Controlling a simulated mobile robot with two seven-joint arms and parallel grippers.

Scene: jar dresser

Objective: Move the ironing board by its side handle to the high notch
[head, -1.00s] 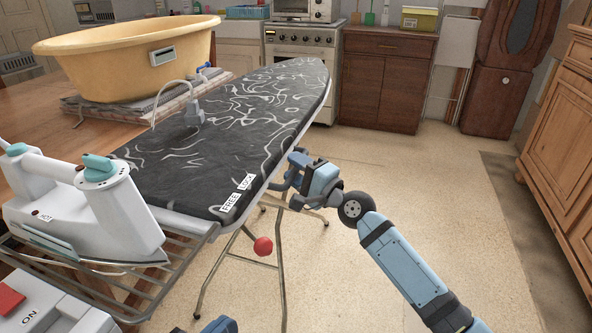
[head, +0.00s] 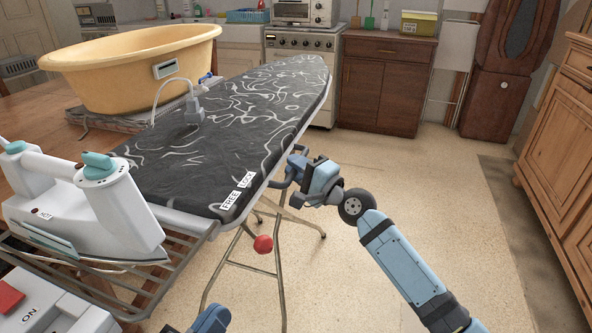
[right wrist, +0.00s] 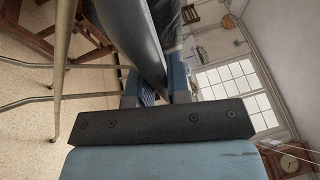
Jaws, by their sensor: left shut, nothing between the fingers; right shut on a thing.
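The ironing board (head: 200,160) has a dark cover with pale swirls and stands on crossed metal legs (head: 278,285). Labels reading FREE and LOCK (head: 238,192) sit on its near right edge, and a red ball knob (head: 263,244) hangs below. My right gripper (head: 288,178) is at the board's right edge, shut on the side handle, which the fingers mostly hide. In the right wrist view the fingers (right wrist: 154,88) close below the board's dark edge (right wrist: 142,40). My left gripper (head: 210,319) shows only partly at the bottom edge, shut and empty. The notches are hidden under the board.
A white iron (head: 85,195) stands on the board's near wire rack (head: 165,262). A yellow tub (head: 120,85) sits on the wooden table left of the board. A stove and cabinets (head: 383,85) stand behind. Floor (head: 440,190) to the right is open.

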